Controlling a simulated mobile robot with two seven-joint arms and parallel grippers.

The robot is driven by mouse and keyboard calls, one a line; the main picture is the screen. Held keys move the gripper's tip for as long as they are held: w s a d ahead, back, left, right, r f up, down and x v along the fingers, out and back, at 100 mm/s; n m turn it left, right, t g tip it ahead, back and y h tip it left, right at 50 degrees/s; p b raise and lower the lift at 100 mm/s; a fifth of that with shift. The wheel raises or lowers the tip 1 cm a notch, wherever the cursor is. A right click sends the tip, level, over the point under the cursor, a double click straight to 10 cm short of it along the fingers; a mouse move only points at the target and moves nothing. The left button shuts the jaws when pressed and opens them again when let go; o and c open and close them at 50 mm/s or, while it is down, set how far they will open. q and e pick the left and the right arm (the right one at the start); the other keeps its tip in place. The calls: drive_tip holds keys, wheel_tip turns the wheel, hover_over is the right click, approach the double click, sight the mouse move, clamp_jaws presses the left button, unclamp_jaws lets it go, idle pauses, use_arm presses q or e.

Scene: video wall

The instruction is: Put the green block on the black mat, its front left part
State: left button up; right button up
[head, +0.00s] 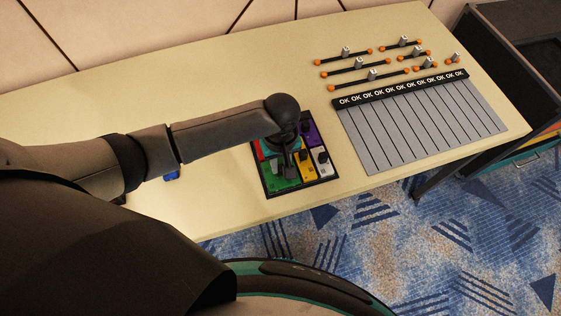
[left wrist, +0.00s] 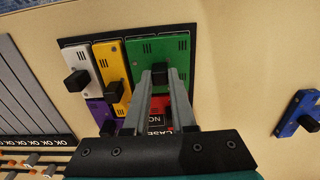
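The green block (head: 277,184) lies on the front left part of the black mat (head: 329,181); it also shows in the left wrist view (left wrist: 144,49), flat and square in the mat's corner. It has a black knob (left wrist: 160,70) on top. My left gripper (head: 284,166) points down over the block. In the left wrist view its two fingers (left wrist: 162,78) stand on either side of the knob, with no clear gap. The lower part of the block is hidden behind the fingers. My right gripper is in neither view.
Yellow (head: 305,168), white (head: 321,163), purple (head: 311,135) and red (left wrist: 160,104) blocks share the mat. A blue block (head: 171,175) lies apart to the left. A grey striped panel (head: 420,125) and orange-ended sliders (head: 372,75) are at the right.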

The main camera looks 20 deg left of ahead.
sight(280, 168)
use_arm(q)
drive_tip(key=o, duration=0.5)
drive_tip(key=shift+c, duration=0.2)
wheel_tip(280, 168, up, 12)
drive_tip(key=p, duration=0.3)
drive_tip(key=shift+r+p, duration=0.15)
drive_tip(key=shift+p, duration=0.15)
drive_tip(key=shift+s, duration=0.1)
